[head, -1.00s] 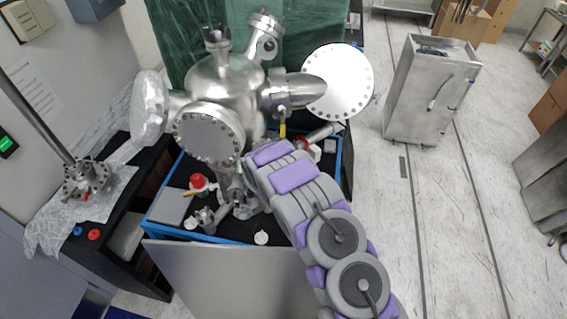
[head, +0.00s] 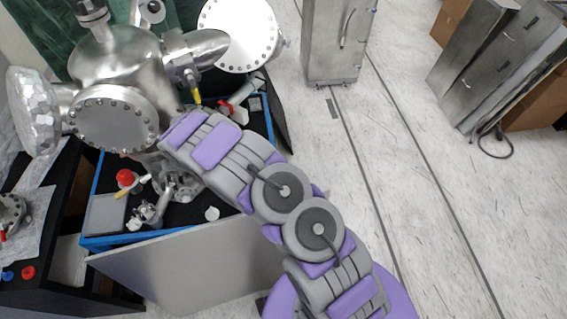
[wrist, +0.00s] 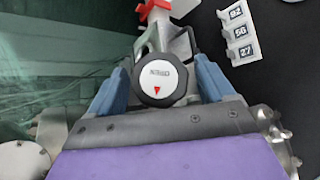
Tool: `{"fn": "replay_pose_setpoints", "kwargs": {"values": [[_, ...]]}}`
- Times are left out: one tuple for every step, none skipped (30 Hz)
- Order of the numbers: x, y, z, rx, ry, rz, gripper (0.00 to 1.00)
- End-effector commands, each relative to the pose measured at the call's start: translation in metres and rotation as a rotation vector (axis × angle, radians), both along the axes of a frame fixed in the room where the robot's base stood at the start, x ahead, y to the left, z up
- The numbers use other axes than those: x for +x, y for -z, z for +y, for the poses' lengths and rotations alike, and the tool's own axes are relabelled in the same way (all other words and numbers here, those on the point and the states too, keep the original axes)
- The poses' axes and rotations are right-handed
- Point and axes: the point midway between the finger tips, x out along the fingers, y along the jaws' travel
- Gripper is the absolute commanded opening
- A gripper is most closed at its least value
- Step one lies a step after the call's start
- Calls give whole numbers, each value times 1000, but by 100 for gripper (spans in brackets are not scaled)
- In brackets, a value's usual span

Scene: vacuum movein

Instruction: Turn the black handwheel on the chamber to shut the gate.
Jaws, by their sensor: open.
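The handwheel (wrist: 160,80) shows in the wrist view as a black-rimmed round knob with a white face and a red triangle mark. My gripper (wrist: 160,85) is open, with one blue finger on each side of the handwheel. I cannot tell whether either finger touches its rim. The silver chamber (head: 120,65) stands at upper left in the head view, with round bolted flanges. My arm reaches up to its lower right side and hides the handwheel and my gripper there. The gate is not clearly seen.
A black bench top with a blue edge (head: 160,236) lies under the chamber, holding small fittings and a red knob (head: 125,177). White number tags (wrist: 239,31) sit right of the handwheel. A metal cabinet (head: 337,40) stands behind.

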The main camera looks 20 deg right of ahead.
Motion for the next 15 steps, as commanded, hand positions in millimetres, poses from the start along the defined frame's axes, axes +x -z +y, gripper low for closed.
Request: {"fn": "replay_pose_setpoints", "kwargs": {"values": [[0, 5, -1, -7, -7, -7, 82], [0, 5, -1, -11, -12, -10, 82], [0, 5, -1, -17, -20, -12, 82], [0, 6, -1, -23, -24, -15, 82], [0, 6, -2, -27, -29, -18, 82], [0, 6, -2, -31, -35, -22, 82], [0, 6, -2, -35, -41, -26, 82], [0, 5, -1, -40, -46, -28, 82], [0, 5, -1, -46, -53, -34, 82], [0, 5, -2, -49, -58, -37, 82], [0, 5, -2, -52, -63, -40, 82], [0, 5, -2, -57, -70, -44, 82], [0, 6, -1, -62, -76, -47, 82], [0, 6, -1, -66, -82, -50, 82], [0, 6, -1, -71, -89, -54, 82]]}}
